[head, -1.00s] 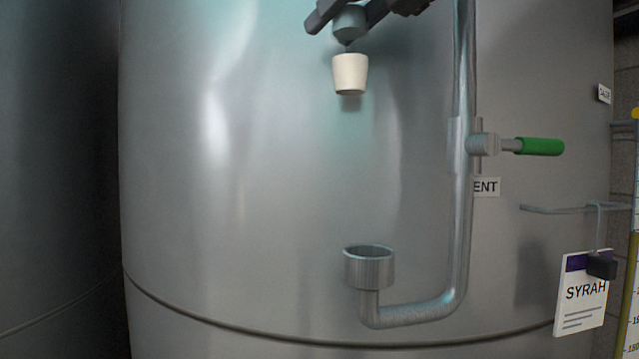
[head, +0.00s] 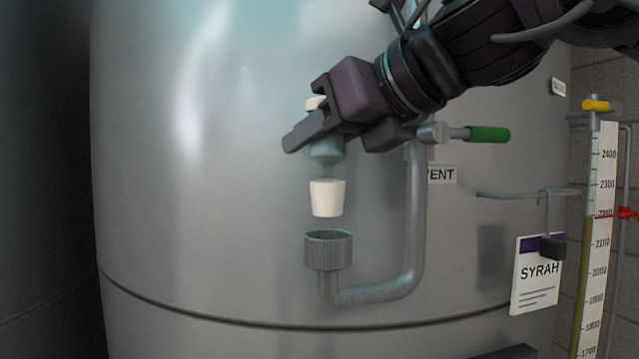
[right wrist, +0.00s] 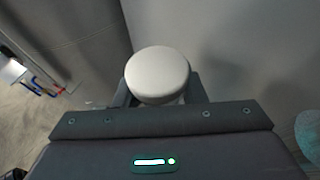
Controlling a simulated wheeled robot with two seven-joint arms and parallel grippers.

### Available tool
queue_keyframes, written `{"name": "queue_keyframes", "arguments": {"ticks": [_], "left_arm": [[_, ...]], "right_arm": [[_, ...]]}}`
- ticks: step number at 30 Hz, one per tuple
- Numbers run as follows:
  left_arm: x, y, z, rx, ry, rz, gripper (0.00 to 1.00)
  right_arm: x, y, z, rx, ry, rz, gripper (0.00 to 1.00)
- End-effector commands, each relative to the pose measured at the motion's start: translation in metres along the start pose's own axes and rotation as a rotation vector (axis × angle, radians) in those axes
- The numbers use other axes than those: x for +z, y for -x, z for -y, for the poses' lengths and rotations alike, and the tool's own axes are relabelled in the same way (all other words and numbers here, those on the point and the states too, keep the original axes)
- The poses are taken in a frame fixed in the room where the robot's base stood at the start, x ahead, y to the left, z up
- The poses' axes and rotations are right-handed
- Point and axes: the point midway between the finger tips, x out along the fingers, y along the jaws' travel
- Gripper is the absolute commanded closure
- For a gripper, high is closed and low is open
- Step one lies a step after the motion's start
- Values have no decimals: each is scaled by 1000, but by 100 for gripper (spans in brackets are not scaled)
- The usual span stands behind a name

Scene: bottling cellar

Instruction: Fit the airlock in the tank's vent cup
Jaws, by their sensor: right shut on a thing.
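My right gripper (head: 318,134) is shut on the airlock, a clear-grey body with a white cap and a cream tapered stopper (head: 327,198) below. The airlock hangs about upright, its stopper a little above the vent cup (head: 328,250) and apart from it. The cup is an open-topped metal cup on the bent end of the vent pipe (head: 415,230). In the right wrist view the airlock's round white cap (right wrist: 158,73) shows from above between the fingers. The cup is hidden there. My left gripper is in neither view.
The steel tank (head: 220,200) stands close behind. To the right are a green valve handle (head: 488,134), a VENT label (head: 442,174), a SYRAH card (head: 537,275) on a wire hook and a level gauge (head: 598,240) with a red marker. The space left of the cup is clear.

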Motion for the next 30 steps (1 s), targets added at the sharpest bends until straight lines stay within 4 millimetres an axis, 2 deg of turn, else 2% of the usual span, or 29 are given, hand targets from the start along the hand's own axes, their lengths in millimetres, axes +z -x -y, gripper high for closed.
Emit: {"name": "queue_keyframes", "arguments": {"ticks": [9, 15, 21, 22, 26, 30], "left_arm": [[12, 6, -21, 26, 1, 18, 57], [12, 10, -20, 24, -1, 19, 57], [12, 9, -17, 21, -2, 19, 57], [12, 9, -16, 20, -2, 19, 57], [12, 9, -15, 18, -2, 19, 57], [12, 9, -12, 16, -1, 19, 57]], "right_arm": [[-27, -11, 0, -1, 1, -3, 86], [-45, -18, -1, 1, 1, 0, 86], [-46, -19, -1, 0, 1, 0, 86], [-46, -19, -1, 0, 1, -1, 59], [-46, -19, -1, 0, 1, -1, 42], [-46, -19, -1, 0, 1, -1, 41]]}}
